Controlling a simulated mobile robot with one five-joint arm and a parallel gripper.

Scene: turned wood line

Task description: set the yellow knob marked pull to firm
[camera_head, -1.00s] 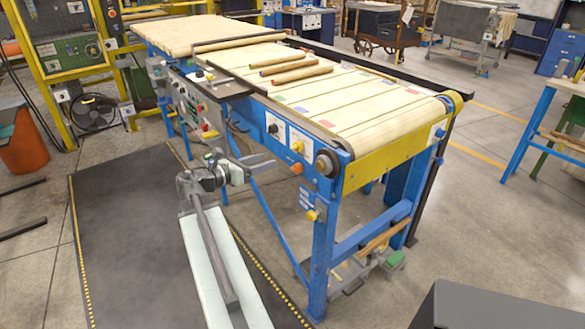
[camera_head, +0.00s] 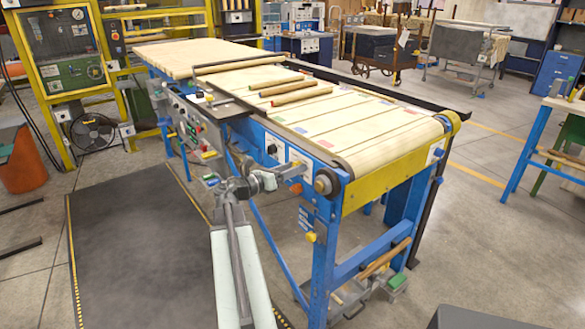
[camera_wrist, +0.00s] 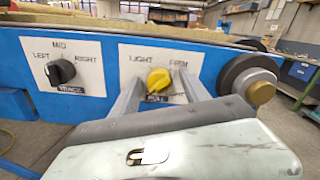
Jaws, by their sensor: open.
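The yellow knob (camera_wrist: 158,80) sits on a white plate marked LIGHT at upper left and FIRM at upper right, with a PULL label below. I cannot tell clearly which mark it points to. My gripper (camera_wrist: 160,86) is open, with one finger on each side of the knob in the wrist view; I cannot tell whether either finger touches it. In the head view my gripper (camera_head: 296,172) is up against the blue side panel at the near end of the conveyor and hides most of the knob.
A black knob (camera_wrist: 60,71) marked LEFT, MID and RIGHT is left of the yellow one. A round brass-capped roller end (camera_wrist: 261,92) protrudes close on the right. Wooden rods (camera_head: 300,95) lie on the conveyor belt (camera_head: 375,127). Dark matting (camera_head: 140,240) covers the floor beside it.

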